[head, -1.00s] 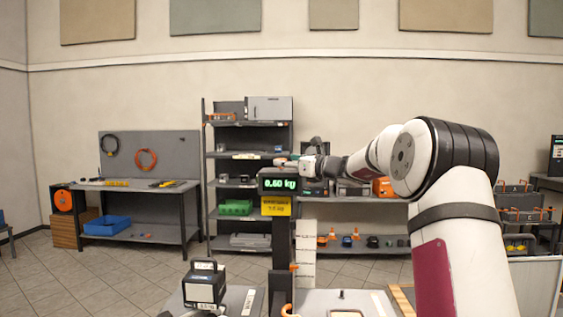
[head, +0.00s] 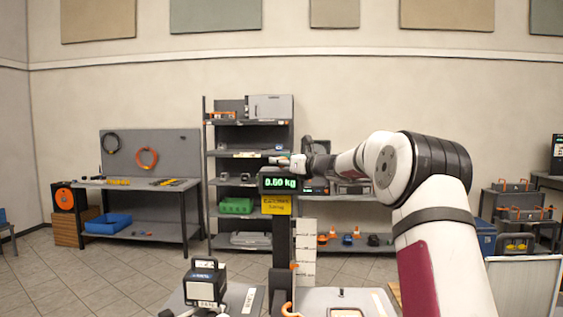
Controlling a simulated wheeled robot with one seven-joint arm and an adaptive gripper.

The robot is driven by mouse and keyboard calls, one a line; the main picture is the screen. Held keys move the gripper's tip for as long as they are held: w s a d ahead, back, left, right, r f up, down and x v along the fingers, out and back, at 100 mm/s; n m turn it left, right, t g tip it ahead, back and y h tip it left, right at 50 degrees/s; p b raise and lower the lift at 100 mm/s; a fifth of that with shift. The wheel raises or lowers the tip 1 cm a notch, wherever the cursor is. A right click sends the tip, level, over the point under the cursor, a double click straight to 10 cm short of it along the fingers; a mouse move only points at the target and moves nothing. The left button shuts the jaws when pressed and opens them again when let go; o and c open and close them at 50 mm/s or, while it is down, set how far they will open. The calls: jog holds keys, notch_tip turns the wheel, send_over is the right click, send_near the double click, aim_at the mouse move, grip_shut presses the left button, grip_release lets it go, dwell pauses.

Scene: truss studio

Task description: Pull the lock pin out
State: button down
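My gripper (head: 283,161) is small and far off in the head view, at the end of my arm just above a dark post-mounted display (head: 280,184) with green digits. Its fingers are too small to tell open from shut, or whether they hold anything. I cannot identify the lock pin for certain. A small orange part (head: 294,267) shows on the dark post (head: 281,255) below the display, and an orange hook-like part (head: 289,310) shows at the bottom edge.
A black-and-white block with a handle (head: 205,283) stands at the lower left, near the post. Shelving (head: 249,153) and a workbench (head: 137,184) stand behind.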

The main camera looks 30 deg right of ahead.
jog(key=shift+r+p, duration=0.45)
jog(key=shift+r, duration=1.45)
jog(key=c, duration=1.2)
grip_release()
jog(key=shift+o, duration=0.2)
jog(key=shift+f, duration=0.1)
jog(key=shift+s, duration=0.2)
jog(key=s+d, duration=0.2)
jog(key=s, duration=0.9)
jog(key=shift+s+d, duration=0.15)
jog(key=shift+s, duration=0.05)
